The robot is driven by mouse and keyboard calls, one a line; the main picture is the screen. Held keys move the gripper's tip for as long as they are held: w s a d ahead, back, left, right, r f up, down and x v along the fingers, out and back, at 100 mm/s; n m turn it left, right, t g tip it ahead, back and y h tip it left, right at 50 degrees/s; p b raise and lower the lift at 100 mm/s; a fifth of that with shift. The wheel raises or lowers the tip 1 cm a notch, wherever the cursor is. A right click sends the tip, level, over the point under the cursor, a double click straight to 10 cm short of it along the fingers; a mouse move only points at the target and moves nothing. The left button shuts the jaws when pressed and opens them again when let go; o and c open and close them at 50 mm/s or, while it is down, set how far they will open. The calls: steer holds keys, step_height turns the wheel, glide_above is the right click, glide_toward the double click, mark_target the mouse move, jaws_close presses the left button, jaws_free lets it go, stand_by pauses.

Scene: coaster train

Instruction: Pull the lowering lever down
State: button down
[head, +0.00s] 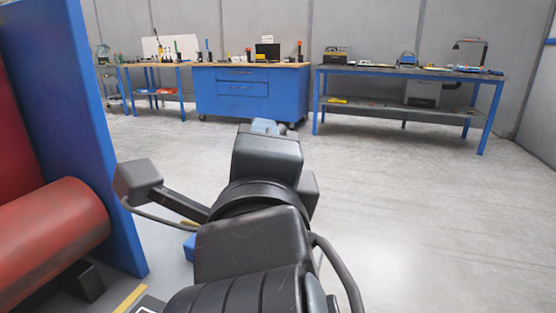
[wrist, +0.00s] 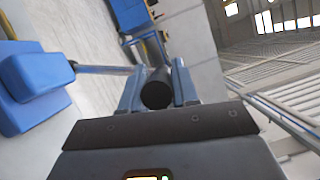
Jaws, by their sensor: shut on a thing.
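In the wrist view, my gripper (wrist: 158,84) has its two blue fingers closed on either side of a dark round handle, which I take for the lowering lever (wrist: 157,94). The handle's rounded black end faces the camera. A thin metal rod (wrist: 104,69) runs from a blue housing (wrist: 33,78) on the left towards the fingers. Where it joins the handle is hidden behind the left finger.
A blue drawer workbench (head: 240,92) and a grey-topped table (head: 400,72) stand at the back. The floor (head: 430,220) on the right is clear.

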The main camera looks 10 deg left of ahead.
steer(key=shift+d+f, duration=0.1)
stand_by(0.3)
steer(key=c, duration=0.9)
jaws_free()
steer(key=shift+v, duration=3.85)
steer(key=shift+s, duration=0.1)
